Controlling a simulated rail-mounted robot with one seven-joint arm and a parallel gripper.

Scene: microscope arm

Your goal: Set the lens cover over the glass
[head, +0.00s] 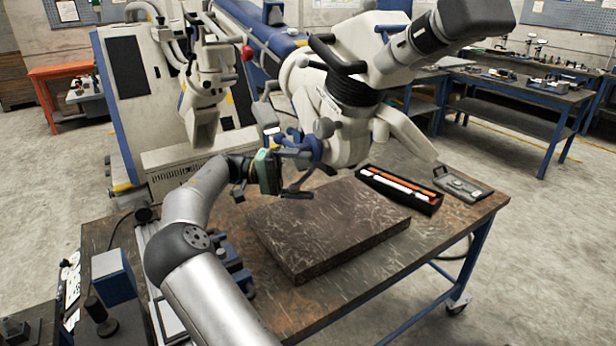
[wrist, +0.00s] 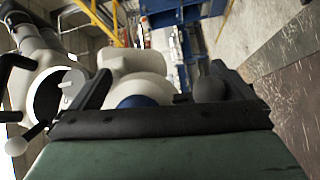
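The microscope head (head: 345,110), white with black grips and eyepieces, hangs over the table. My gripper (head: 298,175) is just below and left of its lower end, turned sideways. In the wrist view my gripper (wrist: 165,90) has its two dark fingers well apart, with nothing seen held between them. Beyond the fingers are the white microscope housing (wrist: 135,62), a dark blue rounded part (wrist: 137,101) and a grey knob (wrist: 208,88) close to the right finger. I cannot tell which part is the lens cover. The glass is not visible in either view.
A dark stone slab (head: 325,228) lies on the table below my gripper. A black tray (head: 402,190) with orange and white sticks and a grey device (head: 462,184) lie to the right. The microscope's white stand (head: 135,90) is behind left. The table's front right is clear.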

